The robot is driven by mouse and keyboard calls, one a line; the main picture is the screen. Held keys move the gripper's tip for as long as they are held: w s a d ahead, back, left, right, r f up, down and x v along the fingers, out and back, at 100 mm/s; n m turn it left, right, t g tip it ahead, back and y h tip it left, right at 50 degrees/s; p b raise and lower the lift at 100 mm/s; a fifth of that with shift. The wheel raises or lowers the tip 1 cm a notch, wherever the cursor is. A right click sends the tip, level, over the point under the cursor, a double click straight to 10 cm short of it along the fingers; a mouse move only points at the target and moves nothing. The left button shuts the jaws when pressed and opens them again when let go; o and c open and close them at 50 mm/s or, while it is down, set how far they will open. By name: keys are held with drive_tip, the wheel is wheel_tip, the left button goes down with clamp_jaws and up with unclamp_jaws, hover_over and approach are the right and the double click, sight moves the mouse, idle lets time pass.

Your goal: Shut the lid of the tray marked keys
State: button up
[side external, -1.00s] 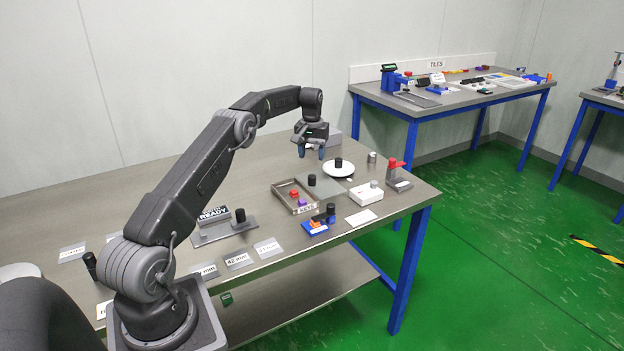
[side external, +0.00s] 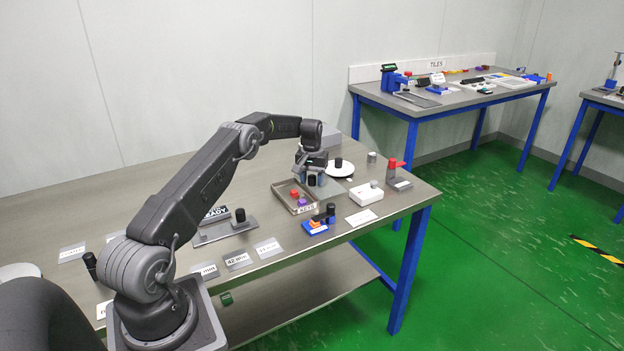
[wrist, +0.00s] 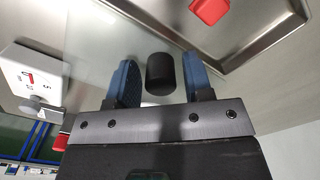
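The tray marked keys (side external: 275,189) is a shallow brown frame holding a red piece and a purple piece. Its clear lid panel (side external: 331,188) lies off to the tray's right side, so the tray is uncovered. A black knob (wrist: 160,74) stands on the panel. My gripper (side external: 311,179) is down over the panel. In the wrist view its blue fingers stand apart on either side of the knob, with gaps showing on both sides. The tray's rim (wrist: 262,44) and the red piece (wrist: 209,10) show at upper right there.
A white box (side external: 367,193) with a knob stands right of the panel. A white disc (side external: 341,170) with a black knob is behind it. A red-topped stand (side external: 396,172) is farther right. A blue block (side external: 314,229) with a black post stands close by the tray's front.

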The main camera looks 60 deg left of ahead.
clamp_jaws()
drive_tip(key=shift+s, duration=0.1)
drive_tip(key=s, duration=1)
drive_tip(key=shift+a, duration=0.1)
idle(0.3)
drive_tip(key=shift+c, duration=1)
unclamp_jaws()
drive_tip(key=shift+s, duration=0.1)
drive_tip(key=o, duration=0.4)
wheel_tip(320, 180, up, 14)
drive_tip(key=shift+f, duration=0.1)
